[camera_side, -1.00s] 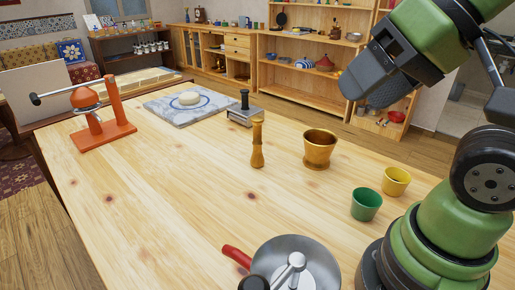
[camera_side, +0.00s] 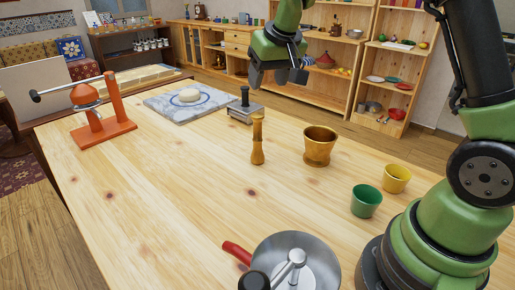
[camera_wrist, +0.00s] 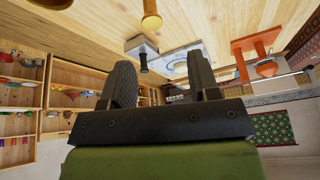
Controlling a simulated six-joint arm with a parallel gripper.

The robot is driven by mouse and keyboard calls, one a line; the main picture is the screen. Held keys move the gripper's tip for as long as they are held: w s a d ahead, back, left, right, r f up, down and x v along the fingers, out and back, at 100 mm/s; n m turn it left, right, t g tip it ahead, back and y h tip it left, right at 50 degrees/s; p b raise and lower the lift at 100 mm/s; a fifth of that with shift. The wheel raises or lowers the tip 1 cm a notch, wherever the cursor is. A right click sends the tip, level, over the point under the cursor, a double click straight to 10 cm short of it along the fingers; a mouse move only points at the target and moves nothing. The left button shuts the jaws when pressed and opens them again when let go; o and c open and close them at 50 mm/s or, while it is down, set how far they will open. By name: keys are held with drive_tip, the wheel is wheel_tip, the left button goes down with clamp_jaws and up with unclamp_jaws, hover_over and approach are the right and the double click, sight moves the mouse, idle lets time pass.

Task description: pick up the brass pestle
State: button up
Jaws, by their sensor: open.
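The brass pestle (camera_side: 257,140) stands upright on the wooden table in the side view, left of the brass mortar (camera_side: 319,146). In the wrist view one end of the pestle (camera_wrist: 151,20) shows at the top edge, beyond the fingers. My gripper (camera_side: 278,78) is in the air above and behind the pestle in the side view, apart from it. In the wrist view my gripper (camera_wrist: 162,88) has its two dark fingers spread with nothing between them.
A green cup (camera_side: 366,201) and a yellow cup (camera_side: 396,179) stand right of the mortar. A black-handled press (camera_side: 244,108), marble slab (camera_side: 164,111) and orange press (camera_side: 105,134) stand behind and left.

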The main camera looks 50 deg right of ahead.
sight(258, 116)
drive_tip(key=x, duration=0.3)
drive_tip(key=d+x, duration=0.1)
drive_tip(key=x, duration=0.5)
drive_tip(key=shift+w+d+r, duration=0.25)
drive_tip(key=shift+w, duration=0.05)
drive_tip(key=shift+x, duration=3.05)
drive_tip(key=shift+s+d, duration=0.1)
drive_tip(key=shift+d, duration=0.05)
drive_tip(key=c, duration=1)
wheel_tip(258, 116, up, 10)
drive_tip(key=shift+r, duration=0.1)
